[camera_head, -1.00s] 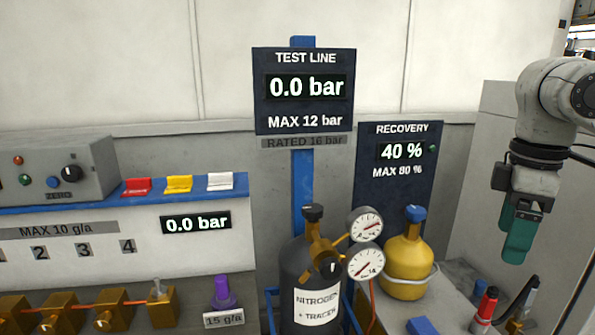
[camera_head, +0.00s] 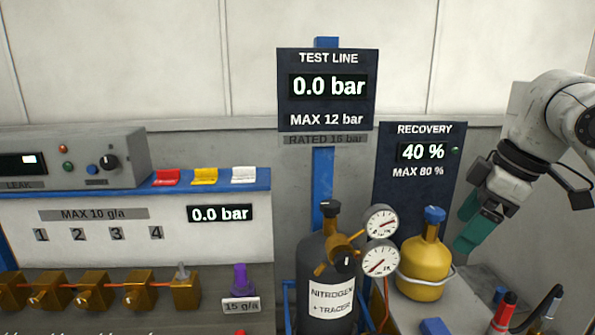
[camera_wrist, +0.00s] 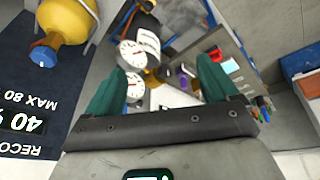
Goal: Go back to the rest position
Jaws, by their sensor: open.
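My gripper (camera_head: 470,222) hangs at the right of the head view, tilted down and to the left, just right of the yellow recovery cylinder (camera_head: 425,262). In the wrist view its two green fingers (camera_wrist: 160,92) stand wide apart with nothing held between them. The yellow cylinder with its blue cap also shows upside down at the upper left of the wrist view (camera_wrist: 68,22). The dark nitrogen cylinder (camera_head: 328,265) with two round gauges (camera_head: 381,240) stands left of the yellow one. The gauges appear beyond and between the fingers in the wrist view (camera_wrist: 135,65).
The recovery panel (camera_head: 420,180) reads 40 %, and the test line panel (camera_head: 328,88) reads 0.0 bar. A bench with brass valves (camera_head: 95,290) and a purple-capped fitting (camera_head: 240,280) is at left. Red (camera_head: 503,312) and black marker-like items stand at lower right.

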